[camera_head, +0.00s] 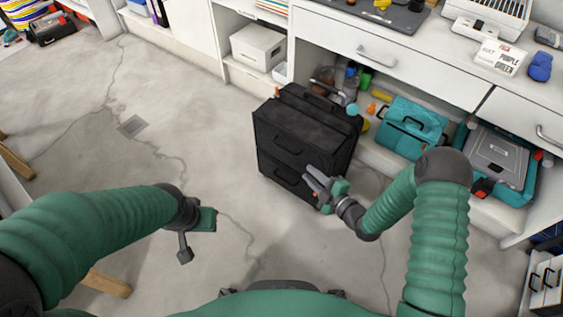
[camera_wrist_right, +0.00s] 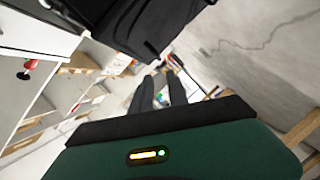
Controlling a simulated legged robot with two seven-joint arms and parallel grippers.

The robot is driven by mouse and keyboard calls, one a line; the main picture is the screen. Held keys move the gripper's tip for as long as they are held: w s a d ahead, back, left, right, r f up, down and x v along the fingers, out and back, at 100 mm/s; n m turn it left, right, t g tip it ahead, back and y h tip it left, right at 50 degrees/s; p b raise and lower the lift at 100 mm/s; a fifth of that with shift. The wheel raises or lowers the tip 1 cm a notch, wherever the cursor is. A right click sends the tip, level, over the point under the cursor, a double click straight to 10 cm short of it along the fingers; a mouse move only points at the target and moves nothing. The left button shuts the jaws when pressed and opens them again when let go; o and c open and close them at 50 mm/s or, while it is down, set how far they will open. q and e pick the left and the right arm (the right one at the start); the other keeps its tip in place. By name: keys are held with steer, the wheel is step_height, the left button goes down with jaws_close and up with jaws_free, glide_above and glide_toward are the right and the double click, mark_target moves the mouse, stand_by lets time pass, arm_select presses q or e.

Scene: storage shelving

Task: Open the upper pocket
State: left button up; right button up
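A black bag (camera_head: 300,140) stands upright on the floor against the cabinet. Its front has an upper pocket (camera_head: 288,142) and a lower pocket (camera_head: 285,175), each with a dark handle or pull. The upper pocket looks closed. My right gripper (camera_head: 309,176) is at the bag's lower right front, with its fingers apart and nothing seen between them. In the right wrist view the two fingers (camera_wrist_right: 160,78) are spread, and part of the black bag (camera_wrist_right: 140,25) fills the top. My left gripper (camera_head: 196,232) hangs over open floor, away from the bag; its finger opening is unclear.
A teal tool bag (camera_head: 408,125) and a teal case (camera_head: 497,165) sit on the low shelf right of the bag. White drawers (camera_head: 400,60) and a countertop rise behind. A white box (camera_head: 257,46) is on a shelf. The floor (camera_head: 200,120) left of the bag is clear.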

mark_target(284, 149)
steer(key=b+x, duration=0.7)
steer(key=x, duration=0.9)
steer(key=shift+d+f, duration=0.1)
steer(key=shift+d, duration=0.1)
steer(key=shift+w+a, duration=0.1)
steer(key=shift+w, duration=0.15)
steer(key=shift+c, duration=0.3)
jaws_close()
steer(key=shift+s, duration=0.1)
